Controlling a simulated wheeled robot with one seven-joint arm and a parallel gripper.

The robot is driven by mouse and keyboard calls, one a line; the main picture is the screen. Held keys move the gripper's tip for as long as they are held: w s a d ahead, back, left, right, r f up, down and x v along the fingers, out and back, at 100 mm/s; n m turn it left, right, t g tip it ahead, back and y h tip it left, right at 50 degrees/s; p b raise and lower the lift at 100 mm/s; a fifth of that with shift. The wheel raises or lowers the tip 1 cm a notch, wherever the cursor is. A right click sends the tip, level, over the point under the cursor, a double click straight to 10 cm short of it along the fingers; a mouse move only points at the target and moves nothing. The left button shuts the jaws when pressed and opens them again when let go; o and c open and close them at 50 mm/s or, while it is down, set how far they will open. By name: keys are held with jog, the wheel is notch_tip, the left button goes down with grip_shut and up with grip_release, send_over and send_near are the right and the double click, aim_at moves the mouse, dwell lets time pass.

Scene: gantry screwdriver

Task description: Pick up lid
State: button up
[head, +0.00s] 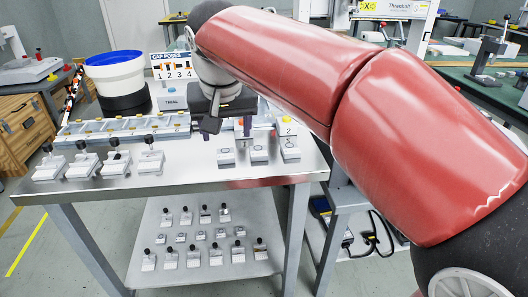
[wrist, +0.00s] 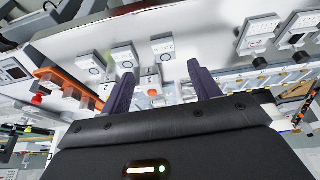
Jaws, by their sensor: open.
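I cannot tell for sure which piece is the lid. Small white blocks with upright black-topped pieces (head: 84,163) stand in a row on the left of the metal table (head: 190,180). Three white blocks with ring marks (head: 258,154) stand at the table's right front and carry no black-topped piece. My gripper (head: 224,128) hangs over the table behind these blocks, pointing down. In the wrist view its two purple fingers (wrist: 162,88) are apart with nothing held. A small white block with an orange top (wrist: 151,84) shows between and beyond them.
A blue and white bowl on a black base (head: 115,75) stands at the back left, beside a "CAP POSES" sign (head: 172,66). A long segmented tray (head: 120,128) lies behind the left row. More capped blocks (head: 205,240) stand on the lower shelf. The front table strip is clear.

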aim_at(226, 156)
jog(key=x, duration=0.4)
jog(key=b+x, duration=0.1)
jog(key=x, duration=0.3)
jog(key=shift+s+a, duration=0.15)
jog(key=shift+a, duration=0.1)
jog(key=c, duration=1.1)
jog(key=shift+o, duration=0.2)
jog(key=shift+r, duration=0.1)
